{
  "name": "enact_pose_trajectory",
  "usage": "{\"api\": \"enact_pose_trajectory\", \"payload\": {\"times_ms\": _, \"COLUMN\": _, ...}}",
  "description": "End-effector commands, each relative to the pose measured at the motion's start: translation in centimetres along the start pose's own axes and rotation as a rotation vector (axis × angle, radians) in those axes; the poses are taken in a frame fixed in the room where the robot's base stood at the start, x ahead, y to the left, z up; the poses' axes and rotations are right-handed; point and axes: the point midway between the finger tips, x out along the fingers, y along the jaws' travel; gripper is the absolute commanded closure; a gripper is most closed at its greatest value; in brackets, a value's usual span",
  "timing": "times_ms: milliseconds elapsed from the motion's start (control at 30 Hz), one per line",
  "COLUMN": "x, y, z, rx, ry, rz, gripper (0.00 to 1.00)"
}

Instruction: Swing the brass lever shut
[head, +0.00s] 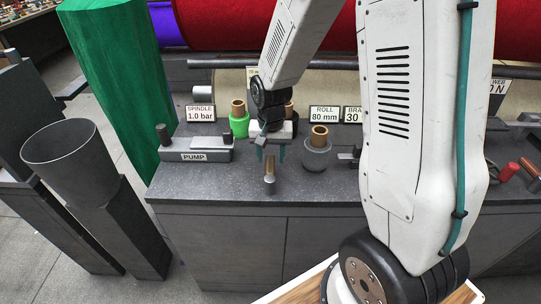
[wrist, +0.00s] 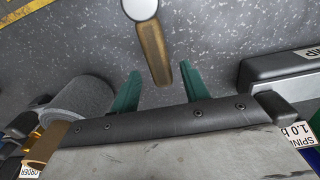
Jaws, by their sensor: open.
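The brass lever (wrist: 152,52) is a short brass bar on the dark speckled counter, with a round pale metal piece (wrist: 140,7) at its far end in the wrist view. In the head view the lever (head: 269,164) shows below my gripper (head: 269,158), near the counter's front edge. My gripper (wrist: 161,72) is open, its two teal fingers on either side of the lever's near end. A gap shows between the bar and each finger. Whether the fingertips reach down to the bar's height is unclear.
A grey PUMP block (head: 194,149) stands left of the gripper. A dark grey cylinder with a brass top (head: 317,155) stands close on the right. A green cylinder (head: 239,124) is behind. The counter (head: 225,187) in front is bare. Red-handled parts (head: 509,172) lie far right.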

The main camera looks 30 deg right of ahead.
Motion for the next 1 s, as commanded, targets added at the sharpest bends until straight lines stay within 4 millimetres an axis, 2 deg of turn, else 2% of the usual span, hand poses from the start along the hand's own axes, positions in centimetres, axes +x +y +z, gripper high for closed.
{"api": "enact_pose_trajectory", "payload": {"times_ms": 200, "x": -3.8, "y": 0.0, "z": -0.1, "rx": 0.001, "ry": 0.005, "rz": -0.002, "gripper": 0.55}}
{"api": "enact_pose_trajectory", "payload": {"times_ms": 400, "x": -6.5, "y": 0.0, "z": -0.1, "rx": 0.002, "ry": 0.004, "rz": -0.002, "gripper": 0.55}}
{"api": "enact_pose_trajectory", "payload": {"times_ms": 567, "x": -7.2, "y": 0.0, "z": -0.1, "rx": 0.002, "ry": 0.001, "rz": -0.001, "gripper": 0.55}}
{"api": "enact_pose_trajectory", "payload": {"times_ms": 1000, "x": -7.2, "y": 0.1, "z": -0.1, "rx": 0.002, "ry": 0.001, "rz": -0.001, "gripper": 0.55}}
